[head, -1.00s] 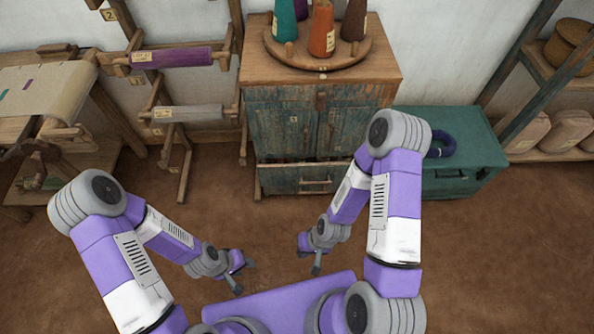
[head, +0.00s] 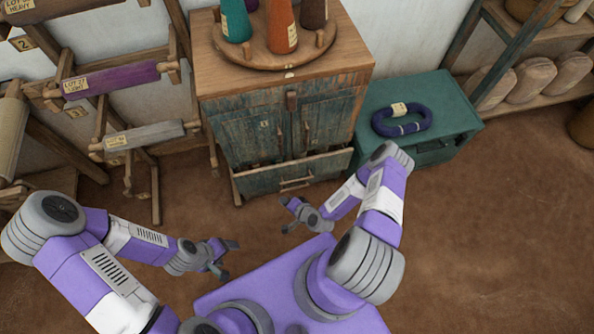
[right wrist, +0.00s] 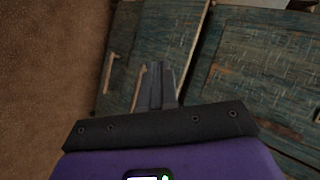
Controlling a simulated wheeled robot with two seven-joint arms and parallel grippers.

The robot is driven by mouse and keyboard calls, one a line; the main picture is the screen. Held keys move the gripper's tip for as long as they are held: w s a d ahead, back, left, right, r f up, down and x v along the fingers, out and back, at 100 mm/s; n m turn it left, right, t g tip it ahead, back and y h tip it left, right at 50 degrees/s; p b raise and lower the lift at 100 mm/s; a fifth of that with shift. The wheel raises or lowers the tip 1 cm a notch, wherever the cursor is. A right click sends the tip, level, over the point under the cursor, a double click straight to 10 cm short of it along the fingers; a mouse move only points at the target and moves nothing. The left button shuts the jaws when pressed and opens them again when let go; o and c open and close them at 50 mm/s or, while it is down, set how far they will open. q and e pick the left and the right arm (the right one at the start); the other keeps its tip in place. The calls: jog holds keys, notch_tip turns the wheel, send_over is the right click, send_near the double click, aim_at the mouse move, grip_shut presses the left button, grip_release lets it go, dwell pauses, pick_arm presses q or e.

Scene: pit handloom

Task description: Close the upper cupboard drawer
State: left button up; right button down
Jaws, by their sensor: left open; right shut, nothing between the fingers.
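The worn teal wooden cupboard (head: 264,125) stands against the wall, its two doors shut. Its drawer (head: 262,182), below the doors, is pulled out, with a dark gap behind its front and a bar handle (head: 297,184). My right gripper (head: 287,214) is shut and empty, just in front of the drawer and apart from it in the head view. In the right wrist view its fingers (right wrist: 155,85) show against the drawer front (right wrist: 126,52), to the right of the handle (right wrist: 109,72); contact cannot be told. My left gripper (head: 231,260) is open and empty, further back over the floor.
A round board (head: 277,55) with several yarn cones stands on the cupboard. A teal chest (head: 455,120) with a dark blue yarn ring (head: 402,120) is at its right. A wooden rack (head: 130,140) with rollers stands at its left. The brown floor (head: 490,230) at right is clear.

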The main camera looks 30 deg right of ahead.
jog(key=s+d+f+m+t+h, duration=0.1)
jog(key=d+f+m+t+h, duration=0.25)
jog(key=d+m+h, duration=0.35)
jog(key=m+b, duration=0.1)
jog(key=b, duration=0.3)
send_near(295, 165)
jog(key=shift+t+y, duration=0.3)
jog(key=shift+t, duration=0.05)
jog(key=x, duration=0.6)
jog(key=shift+s+d+f, duration=0.2)
jog(key=shift+d+f, duration=0.05)
jog(key=shift+f, duration=0.15)
jog(key=shift+w+d, duration=0.1)
jog(key=shift+w, duration=0.2)
jog(key=shift+r, duration=0.1)
